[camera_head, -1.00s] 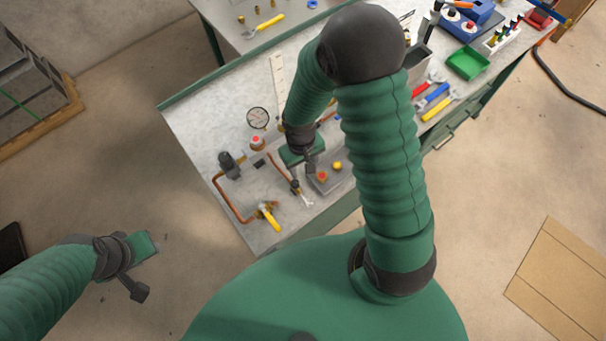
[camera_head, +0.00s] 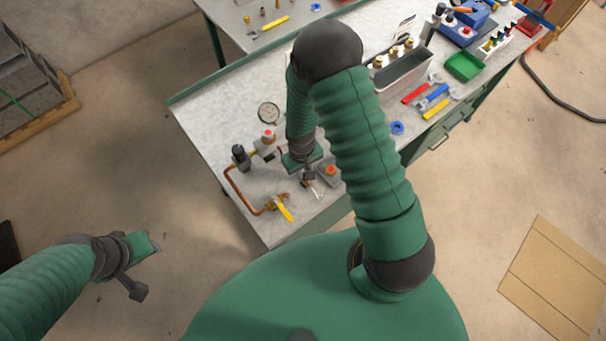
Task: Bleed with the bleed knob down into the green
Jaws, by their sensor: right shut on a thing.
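My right gripper (camera_head: 308,176) reaches down over the pipework near the bench's front edge. It is shut on a small part, apparently the bleed knob, which the gripper and forearm mostly hide. The round pressure gauge (camera_head: 269,113) stands behind and left of it; its needle and green band are too small to read. A copper pipe (camera_head: 233,187) runs from a black fitting (camera_head: 240,156) to a yellow-handled valve (camera_head: 284,208). A red-topped part (camera_head: 268,134) stands below the gauge. My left gripper (camera_head: 140,270) hangs over the floor, away from the bench; its jaws are unclear.
A grey box with a red button (camera_head: 330,171) is right beside my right gripper. Wrenches (camera_head: 432,97), a blue ring (camera_head: 397,128), a green tray (camera_head: 464,66) and a grey bin (camera_head: 402,70) lie farther right. The bench's left back is clear.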

